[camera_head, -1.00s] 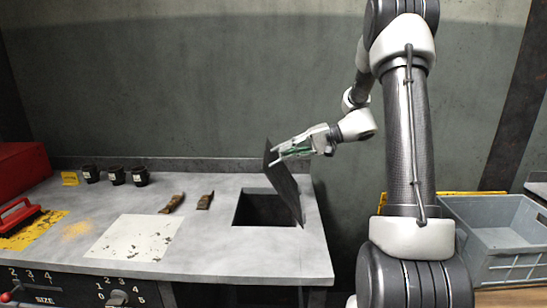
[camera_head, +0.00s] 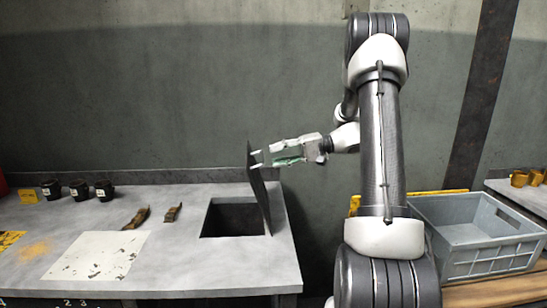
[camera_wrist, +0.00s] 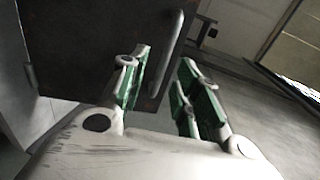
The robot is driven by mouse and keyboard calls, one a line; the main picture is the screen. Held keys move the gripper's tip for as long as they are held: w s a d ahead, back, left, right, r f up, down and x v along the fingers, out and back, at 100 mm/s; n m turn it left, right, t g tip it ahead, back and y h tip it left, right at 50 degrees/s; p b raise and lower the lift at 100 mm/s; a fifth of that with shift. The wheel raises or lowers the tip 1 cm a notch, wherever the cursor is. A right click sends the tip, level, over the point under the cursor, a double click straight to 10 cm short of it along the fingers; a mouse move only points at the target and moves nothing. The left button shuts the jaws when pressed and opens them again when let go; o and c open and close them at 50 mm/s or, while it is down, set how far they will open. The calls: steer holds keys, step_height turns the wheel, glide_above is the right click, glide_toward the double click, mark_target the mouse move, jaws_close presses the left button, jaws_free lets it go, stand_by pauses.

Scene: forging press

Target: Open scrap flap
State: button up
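The scrap flap (camera_head: 259,190) is a dark plate standing almost upright at the right edge of the square scrap opening (camera_head: 232,218) in the grey bench top. The opening is uncovered and dark inside. My gripper (camera_head: 257,160) is on the right side of the flap, its fingertips at or very near the upper part of the plate. In the wrist view the flap (camera_wrist: 90,45) fills the upper left, with a bar handle (camera_wrist: 172,55) along its right side. My green-padded fingers (camera_wrist: 160,85) are apart with a clear gap, and nothing is visibly clamped between them.
Several black cups (camera_head: 79,190), two brown pieces (camera_head: 173,212) and a pale worn sheet (camera_head: 95,256) lie on the bench (camera_head: 180,275) left of the opening. A grey crate (camera_head: 478,235) stands to the right of my arm. The wall is behind.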

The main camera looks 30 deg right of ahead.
steer(key=v, duration=0.9)
steer(key=shift+d+r, duration=0.15)
steer(key=shift+d, duration=0.25)
steer(key=shift+s, duration=0.1)
